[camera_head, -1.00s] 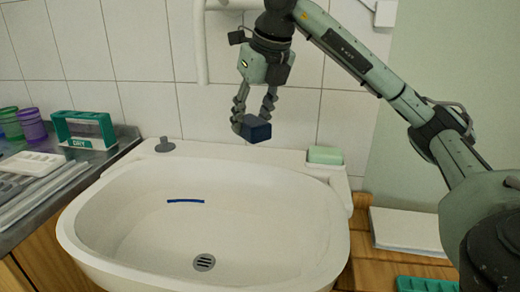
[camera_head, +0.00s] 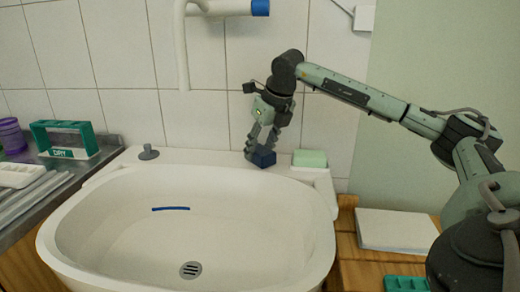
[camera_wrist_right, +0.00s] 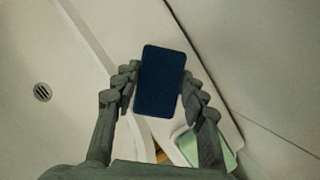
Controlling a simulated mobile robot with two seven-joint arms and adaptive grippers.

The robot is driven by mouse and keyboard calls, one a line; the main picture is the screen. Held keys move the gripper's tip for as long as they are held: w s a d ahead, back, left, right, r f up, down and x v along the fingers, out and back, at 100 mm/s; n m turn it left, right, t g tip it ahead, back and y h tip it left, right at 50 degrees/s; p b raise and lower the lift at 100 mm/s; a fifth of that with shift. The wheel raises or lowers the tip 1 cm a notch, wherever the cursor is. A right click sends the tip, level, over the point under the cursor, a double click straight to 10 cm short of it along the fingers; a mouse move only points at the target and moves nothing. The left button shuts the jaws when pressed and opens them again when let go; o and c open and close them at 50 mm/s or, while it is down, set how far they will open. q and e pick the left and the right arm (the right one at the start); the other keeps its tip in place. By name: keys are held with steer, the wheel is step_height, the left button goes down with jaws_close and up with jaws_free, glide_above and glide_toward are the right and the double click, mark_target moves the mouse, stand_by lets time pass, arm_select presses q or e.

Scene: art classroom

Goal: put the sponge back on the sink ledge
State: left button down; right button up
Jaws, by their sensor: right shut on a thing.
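The dark blue sponge (camera_head: 263,158) is at the back ledge of the white sink (camera_head: 90,225), left of a pale green bar. It also shows in the right wrist view (camera_wrist_right: 160,82) as a dark blue block between the fingers. My right gripper (camera_head: 263,149) is shut on the sponge from above. The sponge is at or very near the sink ledge (camera_head: 205,156); I cannot tell whether it touches. My left gripper is not in view.
The pale green bar (camera_head: 310,158) sits in a holder at the ledge's right end; it shows in the right wrist view too (camera_wrist_right: 222,152). A grey knob (camera_head: 148,152) stands on the ledge's left. A blue-ended white tap (camera_head: 225,8) hangs above. A teal rack (camera_head: 64,139) stands at left.

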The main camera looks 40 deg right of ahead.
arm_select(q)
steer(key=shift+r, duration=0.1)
arm_select(e)
steer(key=shift+f, duration=0.1)
steer(key=shift+f, duration=0.15)
steer(key=o, duration=1.1)
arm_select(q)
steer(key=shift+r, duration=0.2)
